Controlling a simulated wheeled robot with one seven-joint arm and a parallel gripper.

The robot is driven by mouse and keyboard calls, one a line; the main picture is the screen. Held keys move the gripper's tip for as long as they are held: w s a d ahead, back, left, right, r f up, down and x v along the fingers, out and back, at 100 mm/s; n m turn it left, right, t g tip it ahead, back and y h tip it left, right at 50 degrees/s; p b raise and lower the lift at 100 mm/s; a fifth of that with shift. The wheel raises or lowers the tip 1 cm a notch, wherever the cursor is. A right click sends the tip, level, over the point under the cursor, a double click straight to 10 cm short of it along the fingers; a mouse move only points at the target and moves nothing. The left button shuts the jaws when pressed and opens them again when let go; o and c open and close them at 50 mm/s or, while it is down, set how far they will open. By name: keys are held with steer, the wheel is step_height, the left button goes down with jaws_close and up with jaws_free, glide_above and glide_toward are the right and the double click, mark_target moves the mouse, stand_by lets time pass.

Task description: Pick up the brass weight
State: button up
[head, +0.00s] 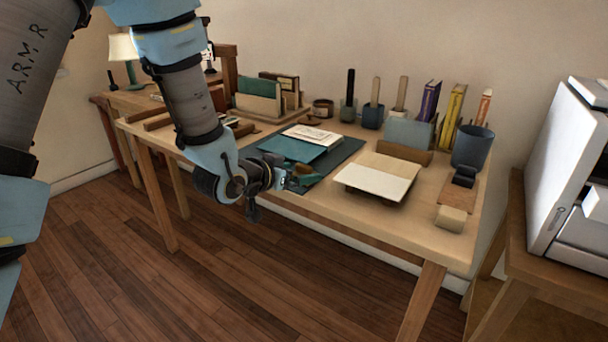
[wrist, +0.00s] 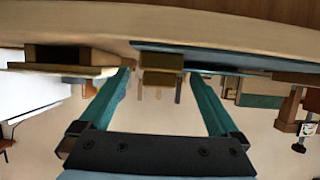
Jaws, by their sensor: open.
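A small brass-coloured block, which looks like the brass weight (wrist: 162,78), shows in the wrist view in the gap between my fingertips, at the edge of the dark mat. My gripper (wrist: 158,73) is open, with one teal finger on each side of the block. I cannot tell how far the fingertips reach past it, and no contact shows. In the head view my gripper (head: 297,182) is low over the front edge of the desk mat (head: 343,154). A small brown shape there by the fingertips may be the weight, but it is mostly hidden.
A teal folder (head: 291,148) lies on the mat behind. A blue cup (head: 472,146) and a small beige block (head: 451,219) are at the desk's right. A white machine (head: 575,185) stands beyond.

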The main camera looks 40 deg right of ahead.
steer(key=shift+x, duration=1.4)
steer(key=shift+c, duration=0.4)
jaws_close()
